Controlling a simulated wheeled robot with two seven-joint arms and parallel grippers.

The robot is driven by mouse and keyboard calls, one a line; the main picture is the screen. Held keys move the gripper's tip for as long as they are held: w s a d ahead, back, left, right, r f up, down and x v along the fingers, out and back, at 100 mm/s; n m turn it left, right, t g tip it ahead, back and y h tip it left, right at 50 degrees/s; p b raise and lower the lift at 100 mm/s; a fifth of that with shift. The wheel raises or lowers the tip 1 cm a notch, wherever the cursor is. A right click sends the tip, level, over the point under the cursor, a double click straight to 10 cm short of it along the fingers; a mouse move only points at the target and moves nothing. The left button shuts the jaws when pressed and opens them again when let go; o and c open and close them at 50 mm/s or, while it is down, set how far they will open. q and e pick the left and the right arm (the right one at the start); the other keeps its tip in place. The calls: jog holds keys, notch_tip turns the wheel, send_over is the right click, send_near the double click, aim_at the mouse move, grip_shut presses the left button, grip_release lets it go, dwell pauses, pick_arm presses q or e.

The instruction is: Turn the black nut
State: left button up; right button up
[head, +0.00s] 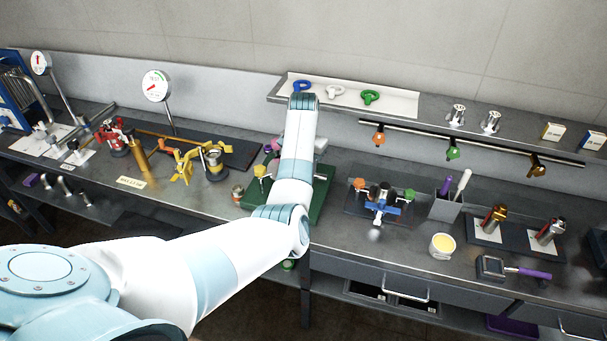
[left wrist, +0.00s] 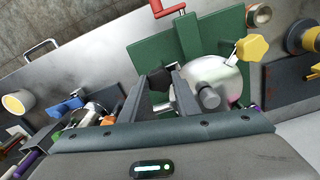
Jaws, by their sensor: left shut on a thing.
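The black nut (left wrist: 160,78) shows in the left wrist view, between the tips of my left gripper (left wrist: 163,82). The two dark fingers are closed on it, though they hide part of it. It sits beside a shiny silver round body (left wrist: 222,78) on a green base plate (left wrist: 150,50). In the head view, my left arm reaches over this green base (head: 319,200) and hides the nut and the gripper. My right gripper is in neither view.
A yellow star knob (left wrist: 252,47) and a red handle (left wrist: 168,8) stand close to the gripper. A blue-handled fixture (head: 383,200) stands right of the green base, and a yellow clamp device (head: 184,160) left. A shelf (head: 390,104) runs behind.

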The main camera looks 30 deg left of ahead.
pick_arm(q)
jog(key=m, duration=0.4)
jog(key=shift+a+r+m, duration=0.1)
jog(key=shift+m, duration=0.3)
jog(key=m, duration=0.4)
jog(key=shift+w+m, duration=0.1)
jog(key=shift+m, duration=0.3)
jog(key=o, duration=1.1)
jog(key=shift+c, duration=0.2)
jog(key=shift+r, duration=0.15)
